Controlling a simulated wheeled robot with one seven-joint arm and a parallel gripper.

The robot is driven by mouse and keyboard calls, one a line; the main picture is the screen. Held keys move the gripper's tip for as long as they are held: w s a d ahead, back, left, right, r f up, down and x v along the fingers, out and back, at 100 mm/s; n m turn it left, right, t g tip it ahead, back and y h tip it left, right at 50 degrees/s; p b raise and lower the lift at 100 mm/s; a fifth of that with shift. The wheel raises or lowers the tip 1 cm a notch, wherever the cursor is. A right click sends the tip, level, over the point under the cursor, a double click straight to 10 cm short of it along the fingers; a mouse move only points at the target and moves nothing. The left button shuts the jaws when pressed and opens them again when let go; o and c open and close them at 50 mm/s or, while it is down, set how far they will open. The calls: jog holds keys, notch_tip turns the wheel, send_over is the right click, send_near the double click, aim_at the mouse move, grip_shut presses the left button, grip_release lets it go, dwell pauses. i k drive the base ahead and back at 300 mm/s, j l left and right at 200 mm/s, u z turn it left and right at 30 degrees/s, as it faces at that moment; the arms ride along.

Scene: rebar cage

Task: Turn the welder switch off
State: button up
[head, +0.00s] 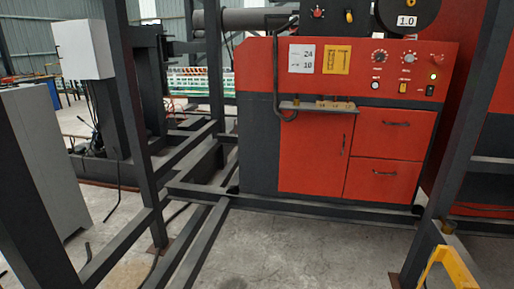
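The welder is a red and dark grey cabinet (315,150) in the middle and right of the head view. Its upper front panel carries two round knobs, a left one (379,57) and a right one (409,58). A darker unit on top has a red knob (317,12) and a yellow handle (349,16). I cannot tell which control is the welder switch or read its position. My gripper is not in view.
Dark steel posts and floor beams (205,245) frame the space before the cabinet. A black hose (277,80) hangs on its front left. A grey cabinet (45,155) and white box (84,49) stand left. A yellow bar (450,268) is at lower right. Bare concrete lies in front.

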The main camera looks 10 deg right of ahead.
aim_at(438, 59)
jog(key=i+l+z, duration=0.1)
jog(key=i, duration=1.8)
jog(key=i+u, duration=0.3)
jog(key=i, duration=0.15)
jog(key=i+u, duration=0.35)
jog(key=i+l+u, duration=0.3)
jog(key=i, duration=0.2)
jog(key=i+j+u, duration=0.2)
jog(key=i+u, duration=0.25)
jog(key=i, duration=0.15)
jog(key=i+u, duration=0.5)
jog(key=i+z, duration=0.15)
jog(key=z, duration=0.25)
jog(key=i+z, duration=0.1)
jog(key=z, duration=0.25)
jog(key=i+j+z, duration=0.15)
jog(key=z, duration=0.25)
jog(key=i+j+z, duration=0.1)
jog(key=z, duration=0.25)
